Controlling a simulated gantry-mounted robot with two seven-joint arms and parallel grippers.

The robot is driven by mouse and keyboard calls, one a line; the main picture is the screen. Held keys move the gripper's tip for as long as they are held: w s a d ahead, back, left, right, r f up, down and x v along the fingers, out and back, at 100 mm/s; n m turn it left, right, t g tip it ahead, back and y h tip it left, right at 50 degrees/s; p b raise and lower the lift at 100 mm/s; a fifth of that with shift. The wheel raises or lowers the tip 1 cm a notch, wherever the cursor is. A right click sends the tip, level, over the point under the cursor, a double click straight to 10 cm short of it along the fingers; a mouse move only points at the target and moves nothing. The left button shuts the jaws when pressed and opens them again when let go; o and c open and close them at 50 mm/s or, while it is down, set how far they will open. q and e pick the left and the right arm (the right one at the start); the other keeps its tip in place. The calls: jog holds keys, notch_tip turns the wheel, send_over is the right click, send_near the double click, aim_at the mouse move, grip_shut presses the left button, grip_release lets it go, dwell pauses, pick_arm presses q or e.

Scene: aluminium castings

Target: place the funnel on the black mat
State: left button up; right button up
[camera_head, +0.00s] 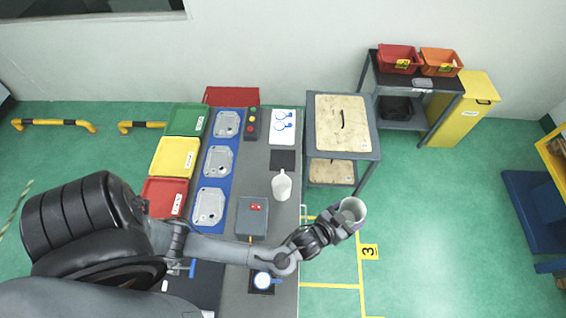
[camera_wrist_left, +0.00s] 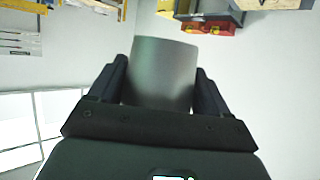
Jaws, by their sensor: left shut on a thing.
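My left gripper (camera_head: 343,214) is shut on a grey, hollow, round piece, which I take to be the funnel (camera_head: 353,210). The gripper holds it out past the right edge of the workbench, above the green floor. In the left wrist view the funnel (camera_wrist_left: 163,75) sits between the two dark fingers (camera_wrist_left: 160,92) and looks slightly tapered. A bare black mat (camera_head: 283,160) lies on the bench, above the white jug. Another dark square (camera_head: 262,291) lies lower on the bench under a round white, blue-rimmed thing. My right gripper is not in view.
A white jug (camera_head: 281,185) and a grey box with a red button (camera_head: 252,217) stand on the bench. Blue-handled tools (camera_head: 283,121) lie on a white board beyond the mat. Castings (camera_head: 209,207) lie on a blue strip. A wood-topped cart (camera_head: 342,123) stands right of the bench.

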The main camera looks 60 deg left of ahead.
pick_arm(q)
notch_tip(320, 180, down, 12)
jog(key=w+a+f+n+g+y+b, duration=0.1)
jog(key=w+n+y+b, duration=0.1)
jog(key=n+y+b, duration=0.25)
jog(key=n+g+y+b, duration=0.6)
jog(key=n+g+b, duration=1.35)
jog(key=b, duration=0.35)
send_over(283, 160)
jog(key=d, duration=0.1)
jog(key=shift+h, duration=0.25)
notch_tip(283, 160, down, 6)
jog(key=shift+d+f, duration=0.1)
jog(key=shift+d, duration=0.05)
jog(key=shift+s+a+b, duration=0.1)
jog(key=shift+a+b, duration=0.35)
jog(key=shift+a, duration=0.15)
notch_tip(283, 160, down, 4)
jog(key=b, duration=0.3)
jog(key=shift+f+b, duration=0.1)
jog(key=shift+b, duration=0.25)
